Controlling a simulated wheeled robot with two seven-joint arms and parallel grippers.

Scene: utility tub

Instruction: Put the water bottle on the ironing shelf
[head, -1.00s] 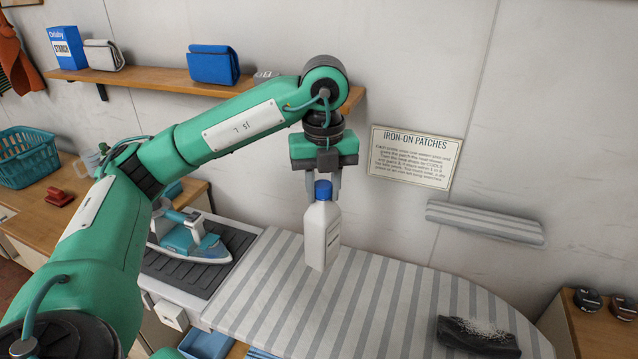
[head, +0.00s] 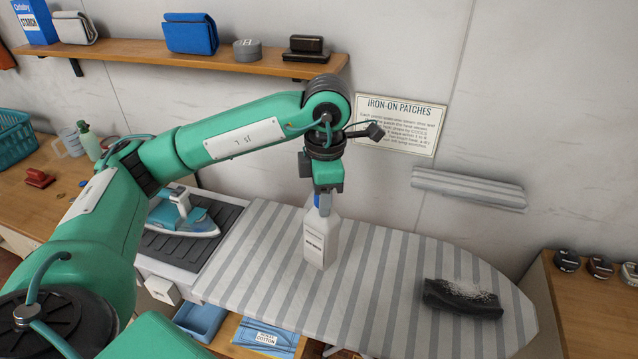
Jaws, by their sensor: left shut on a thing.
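The water bottle (head: 319,240) is white with a blue cap and a dark-lettered label. It is upright over the striped ironing board, its base near the cover; I cannot tell if it touches. My left gripper (head: 322,203) comes from above and is shut on the bottle's top, hiding most of the cap. A wooden wall shelf (head: 140,54), the likely ironing shelf, runs along the wall at upper left, behind and above my left arm. My right gripper does not show.
The shelf holds a starch box (head: 36,20), a white pouch (head: 74,28), a blue pouch (head: 190,34), a grey tin (head: 247,50) and dark brushes (head: 305,47). An iron (head: 183,215) stands left of the bottle. A dark cloth item (head: 462,298) lies on the ironing board (head: 375,285).

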